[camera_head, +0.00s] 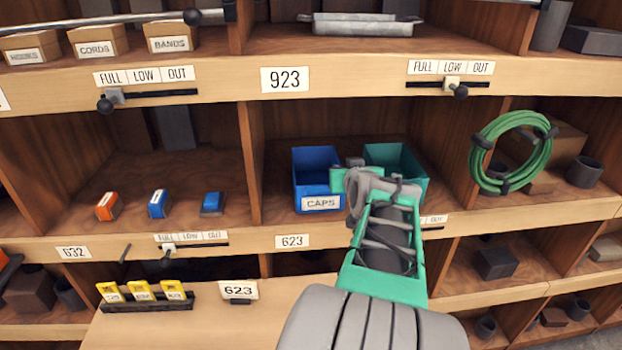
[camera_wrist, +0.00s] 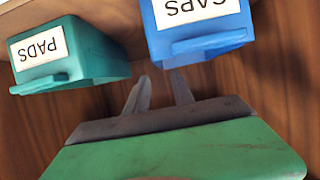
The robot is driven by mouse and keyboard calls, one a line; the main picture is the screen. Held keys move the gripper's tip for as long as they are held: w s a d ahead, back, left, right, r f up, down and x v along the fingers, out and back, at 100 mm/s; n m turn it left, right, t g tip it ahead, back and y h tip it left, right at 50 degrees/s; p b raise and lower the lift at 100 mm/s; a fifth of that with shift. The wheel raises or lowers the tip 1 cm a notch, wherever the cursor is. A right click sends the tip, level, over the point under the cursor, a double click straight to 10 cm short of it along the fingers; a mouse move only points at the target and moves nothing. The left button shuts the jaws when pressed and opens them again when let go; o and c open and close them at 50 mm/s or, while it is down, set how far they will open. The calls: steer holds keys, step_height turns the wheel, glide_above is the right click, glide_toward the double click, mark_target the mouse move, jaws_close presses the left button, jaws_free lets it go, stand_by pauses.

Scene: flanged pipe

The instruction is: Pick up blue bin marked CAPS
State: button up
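The blue bin marked CAPS (camera_head: 318,180) stands in the middle cubby above the 623 label. It also shows upside down at the top of the wrist view (camera_wrist: 200,30), with its front lip facing me. My gripper (camera_head: 354,165) is at the bin's right side, in front of the gap beside the green bin. In the wrist view, my two grey fingers (camera_wrist: 160,84) are apart with nothing between them. The right finger's tip is close to the blue bin's lower left corner; I cannot tell whether they touch. My arm hides part of the green bin in the head view.
A green bin marked PADS (camera_wrist: 75,55) stands beside the blue bin. Wooden dividers (camera_head: 250,160) bound the cubby. A coiled green hose (camera_head: 510,150) hangs at the right. Small orange and blue boxes (camera_head: 157,204) sit in the left cubby. A slider rail (camera_head: 195,244) runs along the shelf edge.

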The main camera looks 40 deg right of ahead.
steer(key=p+x, duration=0.2)
steer(key=x, duration=0.5)
steer(key=shift+w+d+f+p, duration=0.15)
steer(key=shift+d+f+p, duration=0.1)
steer(key=shift+p, duration=0.1)
steer(key=shift+a, duration=0.1)
jaws_close()
stand_by(0.9)
